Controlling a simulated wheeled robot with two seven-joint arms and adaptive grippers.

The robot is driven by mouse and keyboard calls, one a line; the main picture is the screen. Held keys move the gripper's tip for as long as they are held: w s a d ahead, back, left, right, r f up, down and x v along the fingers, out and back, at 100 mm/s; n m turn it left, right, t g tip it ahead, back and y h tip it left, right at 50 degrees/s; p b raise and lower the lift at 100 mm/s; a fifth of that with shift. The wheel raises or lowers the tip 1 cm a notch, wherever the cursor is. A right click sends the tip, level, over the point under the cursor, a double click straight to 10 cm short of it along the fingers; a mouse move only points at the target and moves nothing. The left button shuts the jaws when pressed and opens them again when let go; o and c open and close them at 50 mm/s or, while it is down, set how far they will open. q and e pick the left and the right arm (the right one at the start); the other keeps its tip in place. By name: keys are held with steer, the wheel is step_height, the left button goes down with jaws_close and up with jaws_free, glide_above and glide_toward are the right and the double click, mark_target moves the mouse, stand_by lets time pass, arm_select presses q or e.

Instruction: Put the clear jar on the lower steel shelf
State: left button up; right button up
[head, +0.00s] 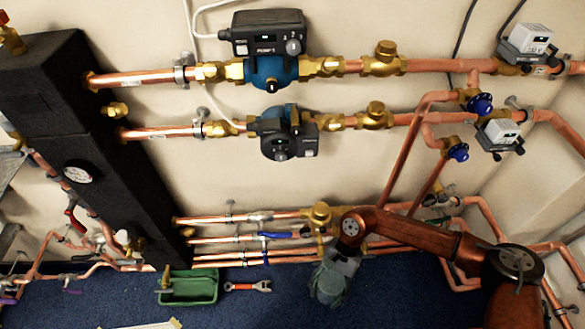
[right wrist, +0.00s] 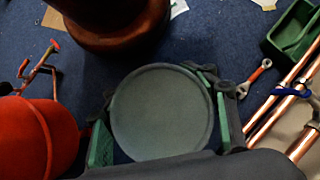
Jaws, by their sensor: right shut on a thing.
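My right gripper (head: 335,272) is near the bottom centre of the head view, pointing down in front of the low copper pipes. In the right wrist view its green-padded fingers (right wrist: 160,135) sit on both sides of a round grey-topped jar (right wrist: 160,112) and are shut on it. The jar (head: 327,291) looks greyish in the head view and is partly hidden by the gripper. It appears above the blue floor; its exact height is unclear. Grey metal edges (head: 12,238) show at the left border; I cannot tell whether they belong to the lower steel shelf. My left gripper is not in view.
A green tray (head: 190,288) and a red-handled wrench (head: 248,286) lie on the blue floor left of the gripper. Copper pipes (head: 210,240) run low along the wall. A large red rounded object (right wrist: 35,135) stands left in the wrist view. Some floor is clear.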

steer(key=d+r+n+g+h, duration=0.1)
steer(key=d+r+n+h, duration=0.35)
steer(key=d+r, duration=0.95)
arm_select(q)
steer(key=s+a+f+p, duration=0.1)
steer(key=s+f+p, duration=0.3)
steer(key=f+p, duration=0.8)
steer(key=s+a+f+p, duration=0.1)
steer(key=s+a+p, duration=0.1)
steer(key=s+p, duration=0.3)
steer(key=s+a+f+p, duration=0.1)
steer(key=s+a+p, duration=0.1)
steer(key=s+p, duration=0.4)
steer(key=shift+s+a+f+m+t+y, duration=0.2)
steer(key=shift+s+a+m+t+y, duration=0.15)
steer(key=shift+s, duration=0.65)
arm_select(e)
steer(key=s+a+r+n, duration=0.1)
steer(key=s+r, duration=0.3)
steer(key=r, duration=0.6)
steer(key=s+a+r+y, duration=0.1)
steer(key=s+r, duration=0.3)
steer(key=r, duration=0.6)
steer(key=shift+s+a+r+n, duration=0.2)
steer(key=shift+r+n, duration=0.15)
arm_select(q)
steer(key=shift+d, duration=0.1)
arm_select(e)
steer(key=shift+a, duration=0.1)
